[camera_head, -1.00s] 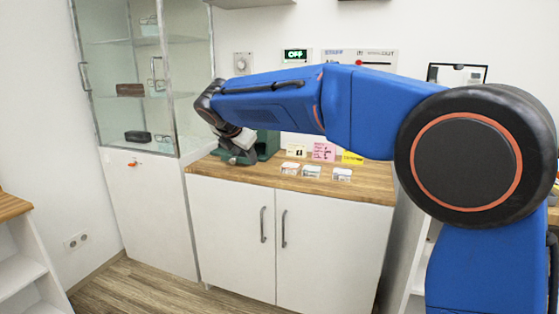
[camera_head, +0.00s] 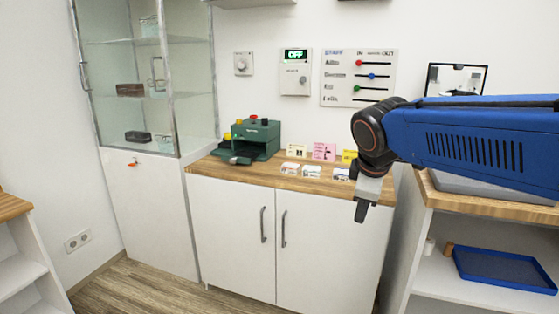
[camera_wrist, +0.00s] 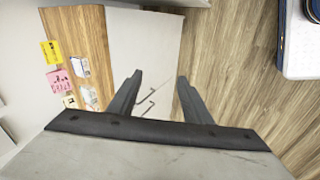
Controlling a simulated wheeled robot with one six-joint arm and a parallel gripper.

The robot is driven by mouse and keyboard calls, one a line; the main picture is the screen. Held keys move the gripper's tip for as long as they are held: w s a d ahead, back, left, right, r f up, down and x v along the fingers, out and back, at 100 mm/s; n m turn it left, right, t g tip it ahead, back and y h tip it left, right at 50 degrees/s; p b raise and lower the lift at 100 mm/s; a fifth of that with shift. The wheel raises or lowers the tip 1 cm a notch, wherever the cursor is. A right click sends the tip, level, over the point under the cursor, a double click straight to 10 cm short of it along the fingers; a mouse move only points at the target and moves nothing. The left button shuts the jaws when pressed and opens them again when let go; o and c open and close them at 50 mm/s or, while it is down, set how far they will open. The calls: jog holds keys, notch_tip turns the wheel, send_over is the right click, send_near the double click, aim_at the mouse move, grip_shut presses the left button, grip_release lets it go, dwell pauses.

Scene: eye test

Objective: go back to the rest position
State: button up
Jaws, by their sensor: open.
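My gripper (camera_head: 361,210) hangs at the right end of the wooden counter, in front of the white cabinet, pointing down. In the wrist view its two dark fingers (camera_wrist: 158,92) stand apart with nothing between them. Below them the wrist view shows the white cabinet front, its handles and the wooden floor. My blue arm reaches in from the right in the head view.
A glass cabinet (camera_head: 110,80) stands left. At right, a shelf holds a blue tray (camera_head: 505,270). The floor in front is clear.

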jog(key=s+d+f+m, duration=0.2)
jog(key=s+f+m, duration=0.2)
jog(key=s, duration=0.3)
jog(key=s+d+f+m+y, duration=0.1)
jog(key=s+d+f+m, duration=0.2)
jog(key=s, duration=0.5)
jog(key=s+d+f+m, duration=0.3)
jog(key=s+f+m, duration=0.3)
jog(key=s+f, duration=0.1)
jog(key=shift+s+d+f+g, duration=0.2)
jog(key=shift+s+d+g, duration=0.1)
jog(key=shift+g, duration=0.1)
